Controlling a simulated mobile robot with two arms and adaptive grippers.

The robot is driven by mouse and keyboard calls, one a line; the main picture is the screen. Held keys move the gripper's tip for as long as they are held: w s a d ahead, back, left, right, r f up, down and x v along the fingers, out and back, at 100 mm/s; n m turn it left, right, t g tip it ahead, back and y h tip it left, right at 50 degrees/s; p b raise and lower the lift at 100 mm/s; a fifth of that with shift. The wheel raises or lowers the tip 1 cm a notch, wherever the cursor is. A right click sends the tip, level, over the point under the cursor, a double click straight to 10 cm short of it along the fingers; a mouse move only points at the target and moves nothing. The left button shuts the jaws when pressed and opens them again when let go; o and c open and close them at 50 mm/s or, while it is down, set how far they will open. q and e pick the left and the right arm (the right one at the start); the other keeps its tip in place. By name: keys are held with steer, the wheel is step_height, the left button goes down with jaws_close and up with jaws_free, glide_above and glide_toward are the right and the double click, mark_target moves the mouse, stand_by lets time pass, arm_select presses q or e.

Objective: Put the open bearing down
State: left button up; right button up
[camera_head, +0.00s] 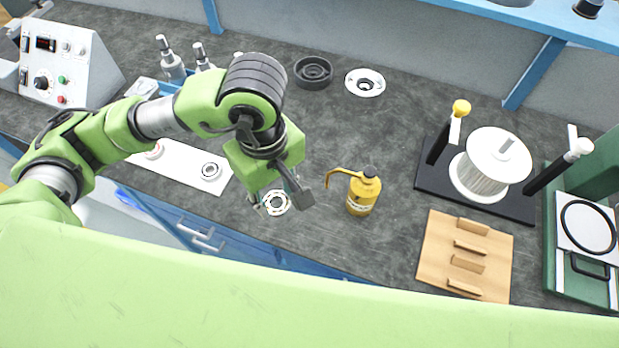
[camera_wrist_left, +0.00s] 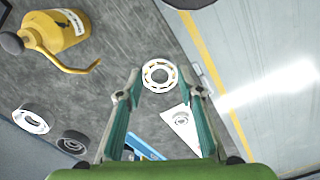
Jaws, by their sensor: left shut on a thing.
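My left gripper (camera_head: 274,195) is over the bench near its front edge, its fingers shut on the open bearing (camera_head: 276,203). The bearing is a pale ring with balls showing in its cage. In the left wrist view the bearing (camera_wrist_left: 159,75) sits between the two fingertips of my left gripper (camera_wrist_left: 160,84). I cannot tell how far it is above the bench top. My right gripper is in neither view.
A white plate (camera_head: 188,163) with ring bearings lies left of the gripper. A yellow oil can (camera_head: 362,194) stands close on the right. A wooden rack (camera_head: 432,262) and a spool stand (camera_head: 430,172) are farther right. Black (camera_head: 313,72) and silver (camera_head: 365,83) round parts lie behind.

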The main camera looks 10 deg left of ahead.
arm_select(q)
steer(key=w+f+p, duration=0.2)
steer(key=w, duration=0.4)
steer(key=p, duration=0.1)
glide_above(300, 185)
step_height(300, 185, down, 6)
steer(key=shift+s+f, duration=0.15)
steer(key=shift+f, duration=0.1)
steer(key=shift+w+f+p, duration=0.2)
steer(key=shift+f+p, duration=0.1)
steer(key=shift+p, duration=0.1)
step_height(300, 185, down, 2)
steer(key=shift+f+p, duration=0.1)
steer(key=shift+p, duration=0.65)
steer(key=shift+f, duration=0.3)
steer(key=shift+f, duration=0.1)
